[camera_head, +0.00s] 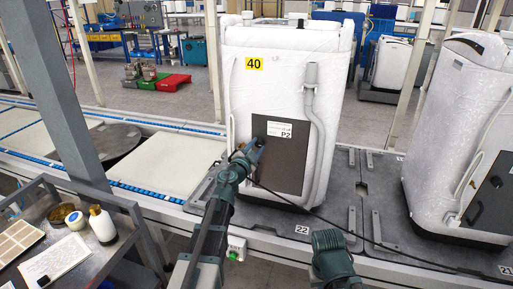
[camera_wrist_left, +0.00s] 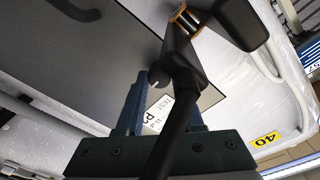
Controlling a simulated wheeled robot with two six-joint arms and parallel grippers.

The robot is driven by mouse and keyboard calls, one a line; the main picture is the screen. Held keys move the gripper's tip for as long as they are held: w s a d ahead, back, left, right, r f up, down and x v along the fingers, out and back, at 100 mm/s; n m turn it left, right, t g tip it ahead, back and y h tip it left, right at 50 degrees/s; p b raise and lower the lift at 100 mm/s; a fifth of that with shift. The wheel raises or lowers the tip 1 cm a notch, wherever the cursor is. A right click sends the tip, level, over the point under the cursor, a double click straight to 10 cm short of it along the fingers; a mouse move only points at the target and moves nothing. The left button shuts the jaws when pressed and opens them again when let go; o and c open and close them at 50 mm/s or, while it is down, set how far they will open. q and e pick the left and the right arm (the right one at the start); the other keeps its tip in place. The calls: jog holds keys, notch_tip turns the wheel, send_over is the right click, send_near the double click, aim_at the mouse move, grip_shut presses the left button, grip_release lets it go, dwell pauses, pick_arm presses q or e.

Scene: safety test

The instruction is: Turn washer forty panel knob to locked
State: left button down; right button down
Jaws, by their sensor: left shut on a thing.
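Washer forty is a white wrapped machine (camera_head: 285,90) with a yellow 40 label (camera_head: 254,63), which also shows in the left wrist view (camera_wrist_left: 265,140). Its dark panel (camera_head: 282,170) bears a white P2 label. My left gripper (camera_head: 246,157) is at the panel's left part. In the left wrist view its fingers (camera_wrist_left: 163,105) are shut on a black part (camera_wrist_left: 182,62) with an orange ring. I cannot tell whether this is the knob; its setting is unreadable. A curved black handle (camera_wrist_left: 72,10) shows on the panel. My right gripper (camera_head: 332,255) is low in the head view, its fingertips hidden.
A black cable (camera_head: 345,232) runs from near my left gripper to the right. A second wrapped machine (camera_head: 460,130) stands at the right. A bench with a bottle (camera_head: 102,224) is at the lower left. The conveyor belt (camera_head: 165,163) left of the washer is clear.

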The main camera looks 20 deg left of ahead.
pick_arm(q)
jog(key=m, duration=0.4)
jog(key=shift+r+p, duration=0.1)
jog(key=shift+p, duration=0.3)
jog(key=m, duration=0.4)
jog(key=shift+d+p, duration=0.15)
jog(key=shift+p, duration=0.15)
jog(key=m+y, duration=0.1)
jog(key=m, duration=0.3)
jog(key=shift+m+g, duration=0.3)
jog(key=shift+g, duration=0.1)
jog(key=shift+m+y+p, duration=0.3)
jog(key=shift+m, duration=1.8)
jog(key=c, duration=0.5)
grip_release()
jog(key=shift+c, duration=0.2)
